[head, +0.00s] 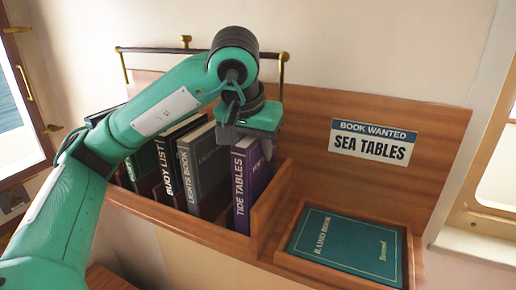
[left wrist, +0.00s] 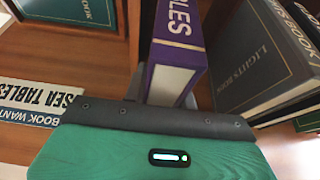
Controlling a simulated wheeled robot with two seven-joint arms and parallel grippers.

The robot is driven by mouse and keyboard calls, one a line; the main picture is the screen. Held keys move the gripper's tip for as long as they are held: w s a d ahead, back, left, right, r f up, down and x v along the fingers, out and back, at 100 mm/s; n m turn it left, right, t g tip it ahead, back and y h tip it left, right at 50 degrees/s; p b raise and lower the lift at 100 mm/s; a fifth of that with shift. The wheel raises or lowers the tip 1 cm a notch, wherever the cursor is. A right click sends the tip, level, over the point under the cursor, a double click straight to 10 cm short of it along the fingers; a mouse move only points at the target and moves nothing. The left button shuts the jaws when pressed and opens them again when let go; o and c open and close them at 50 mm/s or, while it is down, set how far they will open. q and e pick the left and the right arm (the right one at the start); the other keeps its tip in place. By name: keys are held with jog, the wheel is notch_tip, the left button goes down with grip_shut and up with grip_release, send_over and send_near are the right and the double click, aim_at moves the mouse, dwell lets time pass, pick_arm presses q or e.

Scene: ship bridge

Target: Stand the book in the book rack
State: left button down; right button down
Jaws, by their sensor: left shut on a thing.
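A purple book (head: 241,190) with TIDE TABLES on its spine stands upright at the right end of the wooden book rack (head: 190,222). My left gripper (head: 252,132) is above it, shut on its top edge. In the left wrist view the purple spine and pale page edges (left wrist: 172,82) lie between the grey fingers. A gap separates this book from the grey LIGHTS BOOK (head: 202,170) to its left. The book's lower end seems to be inside the rack; whether it touches the floor of the rack is hidden. My right gripper is not in view.
BUOY LIST (head: 166,178) and other books fill the rack's left part, partly behind my arm. A divider (head: 270,208) separates the rack from a tray holding a teal RADIO BOOK (head: 345,246). A sign (head: 373,142) reads BOOK WANTED, SEA TABLES. A brass-ended rail (head: 150,50) runs behind.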

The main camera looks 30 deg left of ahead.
pick_arm(q)
jog(key=shift+w+a+f+p, duration=0.15)
jog(key=shift+w+f+p, duration=0.1)
jog(key=shift+f+p, duration=0.2)
jog(key=shift+w+f, duration=0.15)
jog(key=shift+f, duration=0.05)
jog(key=shift+f, duration=0.15)
jog(key=c, duration=1.1)
grip_release()
jog(key=shift+b+v, duration=0.45)
jog(key=shift+v, duration=5.65)
